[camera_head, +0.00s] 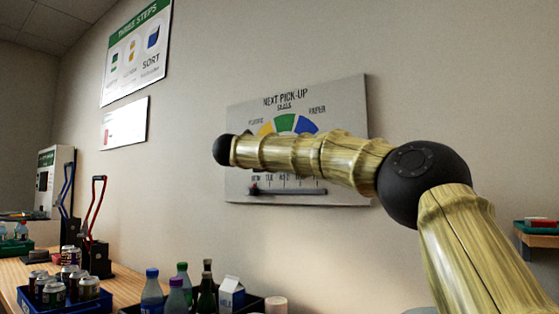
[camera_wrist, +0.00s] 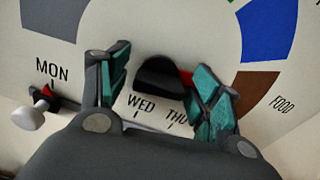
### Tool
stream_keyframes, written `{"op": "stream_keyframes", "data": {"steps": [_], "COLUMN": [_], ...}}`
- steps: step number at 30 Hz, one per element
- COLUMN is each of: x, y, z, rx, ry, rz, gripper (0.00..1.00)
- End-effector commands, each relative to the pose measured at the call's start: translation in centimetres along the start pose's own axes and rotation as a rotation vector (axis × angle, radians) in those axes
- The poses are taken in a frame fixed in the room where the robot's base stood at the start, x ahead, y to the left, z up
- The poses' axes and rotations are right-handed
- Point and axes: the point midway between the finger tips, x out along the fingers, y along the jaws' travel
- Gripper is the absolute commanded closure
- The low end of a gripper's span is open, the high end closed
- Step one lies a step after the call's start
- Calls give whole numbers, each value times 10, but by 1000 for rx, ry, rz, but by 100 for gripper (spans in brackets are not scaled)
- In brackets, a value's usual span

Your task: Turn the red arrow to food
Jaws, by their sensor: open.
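In the wrist view a black dial knob (camera_wrist: 160,75) sits between the teal fingers of my gripper (camera_wrist: 162,72). My gripper is open, with one finger on each side of the knob; I cannot tell whether either touches it. A bit of the red arrow (camera_wrist: 186,77) shows at the knob's right side; its tip is hidden behind the right finger, so its exact heading is unclear. The brown food segment (camera_wrist: 255,88), with its FOOD label (camera_wrist: 284,103), lies to the right. In the head view my arm hides the dial's middle on the board (camera_head: 350,112).
A slider with a white knob (camera_wrist: 28,116) and red pointer stands at MON, left of my gripper. A blue segment (camera_wrist: 265,32) lies above the brown one. Bottles (camera_head: 152,292), a carton (camera_head: 231,294) and cans (camera_head: 53,294) stand below the board, at the lower left.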

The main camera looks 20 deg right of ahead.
Motion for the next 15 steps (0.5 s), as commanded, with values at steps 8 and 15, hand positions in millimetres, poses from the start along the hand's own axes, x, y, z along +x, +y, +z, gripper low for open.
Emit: {"op": "stream_keyframes", "data": {"steps": [8,15], "x": [-19,-62], "y": [2,0], "z": [0,1], "rx": [-1,-1], "ry": [-1,-2], "rz": [3,2], "gripper": [36,36]}}
